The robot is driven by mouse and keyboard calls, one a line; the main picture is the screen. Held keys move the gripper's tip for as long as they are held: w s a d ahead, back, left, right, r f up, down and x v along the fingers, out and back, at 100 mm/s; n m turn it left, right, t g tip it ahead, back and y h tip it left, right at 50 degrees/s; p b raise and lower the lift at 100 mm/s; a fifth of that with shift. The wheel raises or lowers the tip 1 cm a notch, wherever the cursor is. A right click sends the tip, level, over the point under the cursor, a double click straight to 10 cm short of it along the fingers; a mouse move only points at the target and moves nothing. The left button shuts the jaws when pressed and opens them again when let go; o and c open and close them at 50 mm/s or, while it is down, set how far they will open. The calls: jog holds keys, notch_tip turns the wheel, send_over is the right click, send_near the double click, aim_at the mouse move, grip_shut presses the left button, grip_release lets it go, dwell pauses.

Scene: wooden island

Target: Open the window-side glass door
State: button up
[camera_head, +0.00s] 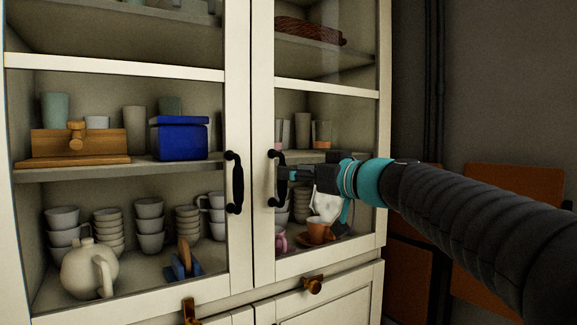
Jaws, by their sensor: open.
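A cream cabinet has two tall glass doors, a left door (238,75) and a right door (262,110). Both look shut, with their frames meeting in the middle. No window shows, so I cannot tell from the view which door is window-side. The left door has a black handle (235,182), and the right door has a matching black handle (272,158). My gripper (284,173) is open at the right handle, its fingers pointing left. The fingertips overlap the handle's middle; I cannot tell whether they touch or surround it. My arm reaches in from the right.
Behind the glass are a teapot (87,270), stacked cups, a blue box (179,138) and an orange cup (319,229). Brass knobs (313,285) stick out below the doors. Brown panels (512,190) and a dark pipe (434,80) stand at the wall on the right.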

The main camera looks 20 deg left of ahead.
aim_at(282, 203)
jog(key=shift+p+x, duration=0.45)
jog(key=shift+x, duration=1.9)
grip_shut()
